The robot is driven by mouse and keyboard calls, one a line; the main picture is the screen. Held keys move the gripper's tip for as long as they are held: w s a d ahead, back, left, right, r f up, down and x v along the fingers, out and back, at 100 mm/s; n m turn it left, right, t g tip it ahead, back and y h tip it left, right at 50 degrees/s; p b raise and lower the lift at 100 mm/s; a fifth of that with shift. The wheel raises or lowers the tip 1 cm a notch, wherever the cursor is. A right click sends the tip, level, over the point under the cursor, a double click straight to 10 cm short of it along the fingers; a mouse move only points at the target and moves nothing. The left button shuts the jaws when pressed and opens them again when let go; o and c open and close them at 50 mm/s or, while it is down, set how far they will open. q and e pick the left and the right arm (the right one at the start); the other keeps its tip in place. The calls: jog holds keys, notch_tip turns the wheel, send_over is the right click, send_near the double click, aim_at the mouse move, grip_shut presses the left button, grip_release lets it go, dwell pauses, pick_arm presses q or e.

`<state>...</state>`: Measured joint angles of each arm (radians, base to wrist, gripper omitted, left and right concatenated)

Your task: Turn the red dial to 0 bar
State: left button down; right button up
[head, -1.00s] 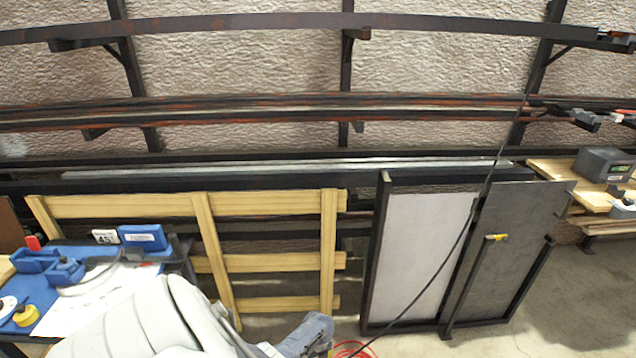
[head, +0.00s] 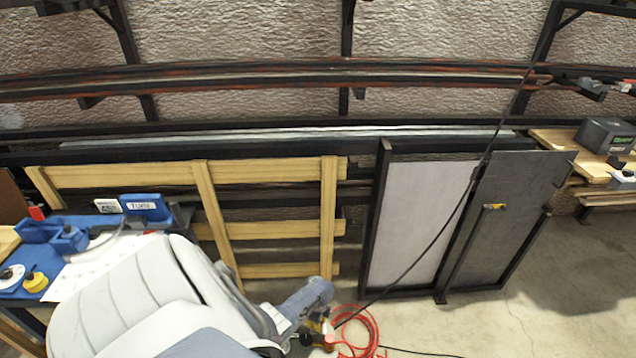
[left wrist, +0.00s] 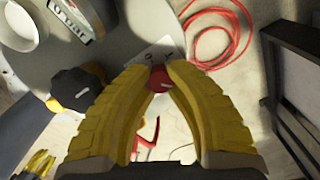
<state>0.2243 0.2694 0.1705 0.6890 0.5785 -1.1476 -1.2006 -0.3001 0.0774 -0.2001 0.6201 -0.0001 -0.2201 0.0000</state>
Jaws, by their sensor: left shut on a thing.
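The red dial (left wrist: 159,79) is between the tips of my left gripper (left wrist: 158,72) in the left wrist view. The yellow ridged fingers are closed on it from both sides and hide part of it. In the head view my left gripper (head: 320,328) is low in the picture, at the end of my grey arm, with a small red part (head: 329,342) beside it. A pale plate with a dark mark (left wrist: 160,50) lies just beyond the dial. I cannot read the dial's setting. My right gripper is in neither view.
A black knob with yellow (left wrist: 78,88) and a partly cut-off lettered display (left wrist: 75,18) are left of the dial. A red hose coil (head: 358,330) lies on the floor. A wooden pallet (head: 270,170) and dark framed panels (head: 420,220) stand behind. Floor at right is open.

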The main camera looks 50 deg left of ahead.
pick_arm(q)
jog(key=n, duration=1.4)
jog(key=shift+n, duration=0.3)
jog(key=n, duration=0.3)
jog(key=shift+n, duration=0.3)
jog(key=n, duration=0.3)
jog(key=shift+n, duration=0.4)
jog(key=n, duration=0.5)
jog(key=shift+n, duration=0.7)
